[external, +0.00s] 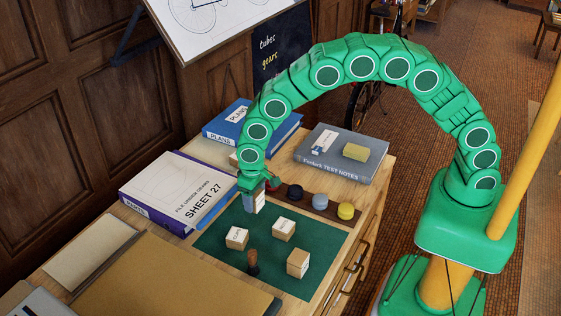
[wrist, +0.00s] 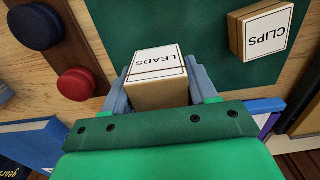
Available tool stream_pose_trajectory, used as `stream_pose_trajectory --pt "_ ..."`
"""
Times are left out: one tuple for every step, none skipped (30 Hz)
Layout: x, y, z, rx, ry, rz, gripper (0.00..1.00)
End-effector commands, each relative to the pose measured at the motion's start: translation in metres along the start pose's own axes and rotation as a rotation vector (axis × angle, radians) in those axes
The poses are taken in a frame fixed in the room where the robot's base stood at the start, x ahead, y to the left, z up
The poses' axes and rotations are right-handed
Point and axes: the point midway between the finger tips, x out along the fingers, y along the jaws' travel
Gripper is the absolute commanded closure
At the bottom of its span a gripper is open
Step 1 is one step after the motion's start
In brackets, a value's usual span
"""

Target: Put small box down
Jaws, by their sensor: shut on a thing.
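My gripper (external: 252,187) is at the far edge of the green mat (external: 213,243), pointing down. It is shut on a small tan box (external: 260,202) with a white label. In the wrist view the same box (wrist: 160,92) reads LEADS and sits between the two grey-blue fingers. Its top face shows whole; its sides are partly hidden. I cannot tell whether its underside touches the mat. Three similar labelled boxes stand on the mat: one at left (external: 237,238), one in the middle (external: 284,229) and one at front right (external: 298,263).
A box marked CLIPS (wrist: 265,32) lies beside the held one. Round coloured knobs (external: 346,211) line a dark strip at right. A dark wooden stamp (external: 252,262) stands on the mat. Books (external: 340,153) and a purple-spined binder (external: 180,190) surround the mat.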

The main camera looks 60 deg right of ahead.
Motion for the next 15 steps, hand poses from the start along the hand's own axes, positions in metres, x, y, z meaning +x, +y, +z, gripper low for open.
stream_pose_trajectory --pt "0.001 0.0 -0.001 0.0 0.0 0.0 0.74" --pt "0.002 -0.001 -0.001 0.0 0.0 0.0 0.74" --pt "0.003 -0.001 -0.002 0.0 0.0 0.0 0.74" --pt "0.004 -0.001 -0.003 0.0 0.0 0.0 0.74" --pt "0.005 -0.002 -0.004 0.0 0.0 0.0 0.74" --pt "0.008 -0.003 -0.005 0.0 0.0 0.0 0.74" --pt "0.012 -0.002 -0.005 0.0 -0.001 0.001 0.74" --pt "0.017 -0.002 -0.004 0.0 -0.002 0.001 0.74" --pt "0.023 -0.002 -0.004 0.0 -0.001 0.001 0.74" --pt "0.027 -0.002 -0.005 0.0 -0.001 0.0 0.74" --pt "0.03 -0.002 -0.005 0.0 0.0 0.0 0.74" --pt "0.034 -0.002 -0.005 0.0 0.001 0.0 0.74" --pt "0.036 -0.002 -0.005 0.0 0.001 0.0 0.74" --pt "0.037 -0.002 -0.005 0.0 0.001 0.0 0.74" --pt "0.037 -0.002 -0.005 0.0 0.001 0.0 0.74"
